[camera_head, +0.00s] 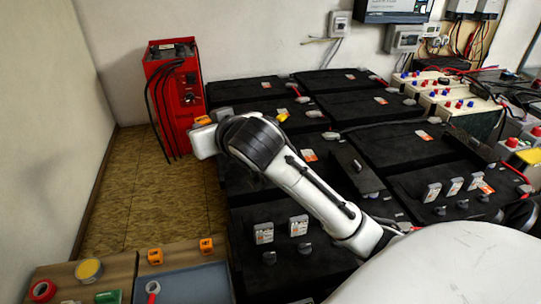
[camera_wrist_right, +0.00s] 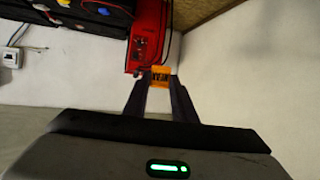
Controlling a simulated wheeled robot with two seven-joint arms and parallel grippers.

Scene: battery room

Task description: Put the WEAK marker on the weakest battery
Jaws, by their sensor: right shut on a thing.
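My right arm reaches across the head view to the upper left, with its gripper (camera_head: 203,134) over the left edge of the battery bank. In the right wrist view my right gripper (camera_wrist_right: 160,86) is shut on an orange marker (camera_wrist_right: 160,76) with dark lettering, held at the fingertips. The same marker (camera_head: 203,120) shows small in the head view. Large black batteries (camera_head: 329,80) stand in rows; my arm hides part of the nearer ones. Small white-faced meters (camera_head: 264,233) stand on several of them. Which battery is weakest I cannot tell. My left gripper is not in view.
A red charger unit (camera_head: 176,95) with black cables stands against the back wall, left of the batteries. A bench (camera_head: 110,268) at lower left carries more orange tags (camera_head: 155,256), tape rolls (camera_head: 42,290) and a grey-blue tray (camera_head: 185,283). The floor (camera_head: 130,195) at left is clear.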

